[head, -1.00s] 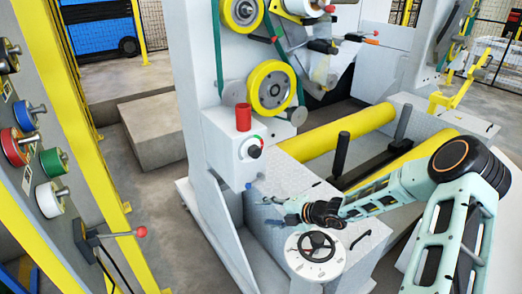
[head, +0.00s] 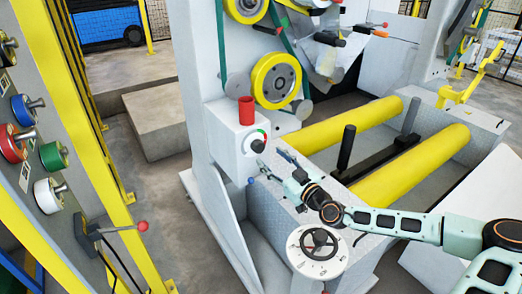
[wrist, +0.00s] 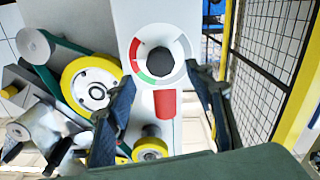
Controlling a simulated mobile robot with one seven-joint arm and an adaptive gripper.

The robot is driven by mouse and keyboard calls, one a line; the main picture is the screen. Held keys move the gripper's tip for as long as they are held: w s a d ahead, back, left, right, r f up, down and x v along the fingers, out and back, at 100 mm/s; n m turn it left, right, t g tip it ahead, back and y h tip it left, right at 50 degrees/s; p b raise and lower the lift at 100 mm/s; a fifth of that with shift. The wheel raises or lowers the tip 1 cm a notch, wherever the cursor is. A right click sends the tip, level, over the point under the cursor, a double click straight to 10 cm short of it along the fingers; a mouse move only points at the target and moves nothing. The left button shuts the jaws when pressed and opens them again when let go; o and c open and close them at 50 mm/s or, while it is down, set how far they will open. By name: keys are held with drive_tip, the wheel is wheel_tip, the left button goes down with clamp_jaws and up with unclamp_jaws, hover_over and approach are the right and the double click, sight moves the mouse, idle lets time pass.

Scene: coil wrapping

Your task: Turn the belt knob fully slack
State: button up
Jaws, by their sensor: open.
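The belt knob (head: 257,146) is a small black round knob on the front of a white box on the machine column. A dial with green, red and grey arcs surrounds it. In the wrist view the knob (wrist: 160,61) shows face-on, with the dial (wrist: 138,62) around it. No pointer mark can be made out on it. My gripper (head: 275,161) is open and empty, just in front and to the right of the box. In the wrist view my gripper's fingers (wrist: 166,80) stand either side of the dial, apart from the knob.
A red cylinder (head: 246,110) stands on top of the box. A yellow pulley wheel (head: 276,84) with a green belt is above right. Yellow rollers (head: 420,157) lie to the right. A lever panel (head: 95,228) stands at left.

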sight(260, 148)
drive_tip(key=x, duration=0.7)
drive_tip(key=shift+b, duration=0.35)
drive_tip(key=shift+c, duration=0.6)
drive_tip(key=c, duration=1)
drive_tip(key=shift+c, duration=0.2)
drive_tip(key=shift+r+n+p, duration=0.1)
drive_tip(key=shift+n+p, duration=0.2)
drive_tip(key=shift+p, duration=0.2)
